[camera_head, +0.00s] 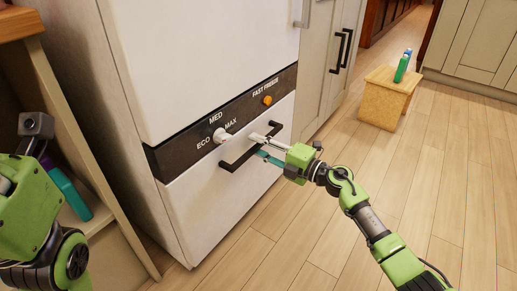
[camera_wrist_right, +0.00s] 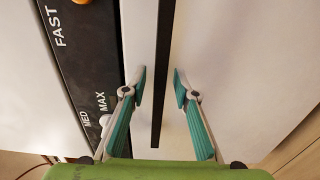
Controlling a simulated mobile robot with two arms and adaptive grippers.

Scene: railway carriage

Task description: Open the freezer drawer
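The freezer drawer (camera_head: 205,205) is the white lower front of the white appliance, and it looks closed. Its black bar handle (camera_head: 237,160) runs slantwise across the front; in the right wrist view the handle (camera_wrist_right: 157,85) is a dark upright bar. My right gripper (camera_head: 258,146) is at the handle. In the right wrist view my right gripper (camera_wrist_right: 160,86) is open, with one finger on each side of the bar and a gap to each. My left gripper (camera_head: 28,205) shows only its green body at the left edge; its fingers are not visible.
Above the drawer a dark panel (camera_head: 180,150) carries a white knob (camera_head: 220,135) and an orange button (camera_head: 267,100). A wooden shelf unit (camera_head: 110,225) stands left of the appliance. A small wooden stool (camera_head: 385,97) with bottles stands farther right. The floor before the drawer is clear.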

